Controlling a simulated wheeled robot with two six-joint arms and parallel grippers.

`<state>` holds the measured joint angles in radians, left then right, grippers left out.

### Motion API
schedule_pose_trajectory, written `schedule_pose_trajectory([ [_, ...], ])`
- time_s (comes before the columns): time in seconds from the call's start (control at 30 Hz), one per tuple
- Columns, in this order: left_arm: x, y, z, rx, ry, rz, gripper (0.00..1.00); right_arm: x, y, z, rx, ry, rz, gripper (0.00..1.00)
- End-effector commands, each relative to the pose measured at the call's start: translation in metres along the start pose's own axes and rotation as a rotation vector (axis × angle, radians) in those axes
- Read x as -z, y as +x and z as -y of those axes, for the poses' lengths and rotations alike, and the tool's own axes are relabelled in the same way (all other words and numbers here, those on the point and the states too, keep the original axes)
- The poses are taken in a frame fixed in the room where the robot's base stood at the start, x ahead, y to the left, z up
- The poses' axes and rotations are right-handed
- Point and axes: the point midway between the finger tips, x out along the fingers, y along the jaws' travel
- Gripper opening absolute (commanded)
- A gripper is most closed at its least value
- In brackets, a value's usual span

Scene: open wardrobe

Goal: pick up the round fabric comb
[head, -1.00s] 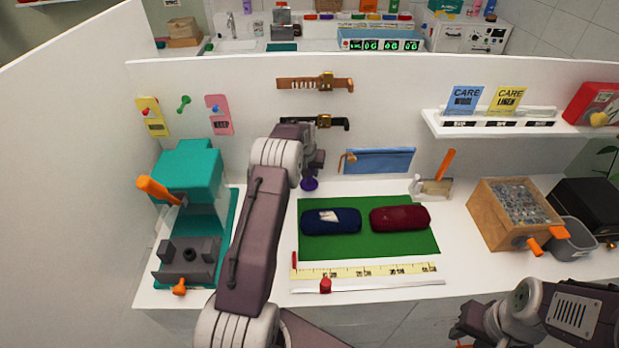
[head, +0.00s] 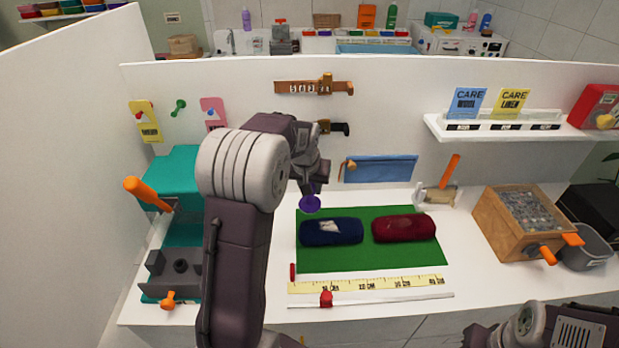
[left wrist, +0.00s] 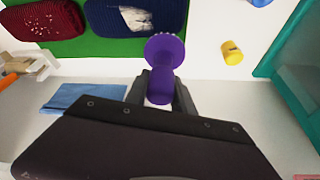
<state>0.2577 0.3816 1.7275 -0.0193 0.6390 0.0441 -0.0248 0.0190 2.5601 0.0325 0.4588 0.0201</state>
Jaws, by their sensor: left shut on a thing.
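The round fabric comb is purple, with a round head and a short handle; it shows in the head view (head: 309,203) and large in the left wrist view (left wrist: 164,52). My left gripper (left wrist: 160,95) is shut on its handle, with the round head sticking out past the fingertips. In the head view the left gripper (head: 312,180) holds it near the back left corner of the green mat (head: 345,262). My right gripper (head: 478,335) is at the bottom right edge, partly cut off; its fingers are unclear.
A navy knitted roll (head: 331,232) and a dark red one (head: 403,229) lie on the mat. A teal press (head: 172,170) stands left. A wooden box (head: 520,225) stands right. A yellow ruler (head: 365,284) lies in front. A small yellow cylinder (left wrist: 232,53) is near the comb.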

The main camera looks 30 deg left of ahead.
Motion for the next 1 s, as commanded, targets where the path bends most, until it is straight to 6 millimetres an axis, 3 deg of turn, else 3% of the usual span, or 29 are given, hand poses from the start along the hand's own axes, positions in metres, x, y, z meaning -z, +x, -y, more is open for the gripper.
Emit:
schedule_pose_trajectory([
  [0.1,-0.024,-0.008,-0.007,-0.001,0.003,-0.002,0.0,-0.001,0.009,0.0,0.0,0.0,0.0,0.36],
  [0.3,-0.048,-0.019,-0.014,0.0,0.002,-0.001,0.0,-0.001,0.014,0.0,0.0,0.0,0.0,0.36],
  [0.73,-0.056,-0.023,-0.016,0.0,0.001,0.001,0.0,-0.001,0.015,0.0,0.0,0.0,0.0,0.36],
  [0.77,-0.056,-0.023,-0.016,0.0,0.001,0.001,0.21,-0.001,0.015,0.0,0.0,0.0,0.0,0.36],
  [0.83,-0.056,-0.023,-0.016,0.0,0.001,0.001,0.01,-0.001,0.015,0.0,0.0,0.0,0.0,0.36],
  [1.0,-0.054,-0.023,-0.016,-0.004,0.01,0.001,0.0,-0.002,0.015,0.0,0.0,0.0,0.0,0.36],
])
